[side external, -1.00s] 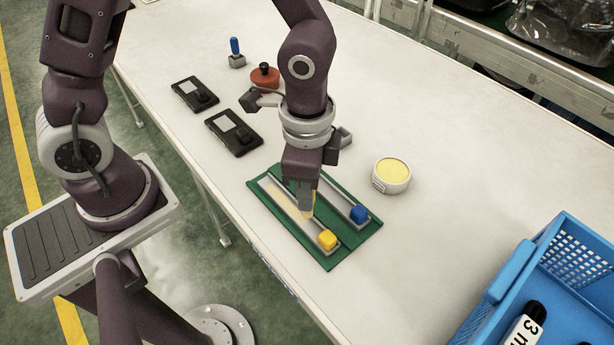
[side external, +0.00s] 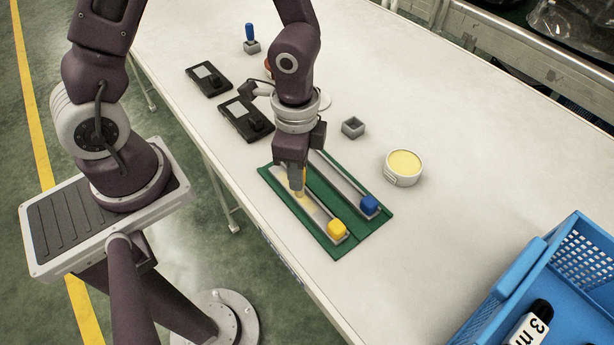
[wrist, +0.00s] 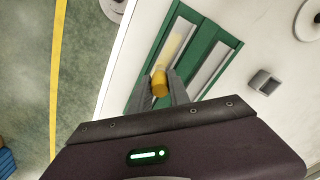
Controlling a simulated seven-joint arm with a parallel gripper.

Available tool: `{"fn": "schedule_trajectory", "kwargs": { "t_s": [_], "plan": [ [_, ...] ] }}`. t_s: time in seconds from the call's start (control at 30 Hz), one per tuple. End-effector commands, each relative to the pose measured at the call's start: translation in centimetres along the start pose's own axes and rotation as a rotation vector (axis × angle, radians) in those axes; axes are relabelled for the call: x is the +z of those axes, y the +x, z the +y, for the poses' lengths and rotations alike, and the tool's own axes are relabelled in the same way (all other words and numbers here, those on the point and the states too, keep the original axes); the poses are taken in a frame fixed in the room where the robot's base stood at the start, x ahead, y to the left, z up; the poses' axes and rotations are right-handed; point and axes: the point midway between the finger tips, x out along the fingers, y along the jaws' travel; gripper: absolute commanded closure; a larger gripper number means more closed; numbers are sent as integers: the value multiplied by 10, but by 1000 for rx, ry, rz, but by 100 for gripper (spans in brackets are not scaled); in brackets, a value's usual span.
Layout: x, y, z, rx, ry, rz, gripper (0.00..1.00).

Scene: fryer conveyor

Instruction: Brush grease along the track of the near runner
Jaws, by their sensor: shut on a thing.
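My gripper (side external: 297,186) is shut on a yellow brush (wrist: 159,84), seen between the fingers in the wrist view. It is low over the runner with the yellow end block (side external: 337,229), the one nearer my base. The brush tip is at that runner's track; whether it touches is hard to tell. A pale yellow smear (wrist: 172,46) shows along this track in the wrist view. The other runner (side external: 340,178), with a blue end block (side external: 369,204), lies parallel on the green mat (side external: 346,249). A round tin of yellow grease (side external: 404,166) stands to the right.
A small grey square holder (side external: 352,127) stands behind the mat. Two black devices (side external: 208,79) (side external: 246,120) and a blue-handled item in a grey stand (side external: 251,38) are further back. A blue crate (side external: 499,279) is at the right. A red object is mostly hidden behind my arm.

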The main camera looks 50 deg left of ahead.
Motion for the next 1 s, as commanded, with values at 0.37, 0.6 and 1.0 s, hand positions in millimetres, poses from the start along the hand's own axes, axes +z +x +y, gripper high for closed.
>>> {"fn": "schedule_trajectory", "kwargs": {
  "t_s": [0.37, 0.6, 1.0],
  "plan": [
    [26, 0, -23, -1, -3, 0, 100],
    [43, 0, -36, 0, -3, 0, 100],
    [42, 0, -36, -1, 3, 0, 100]
  ]
}}
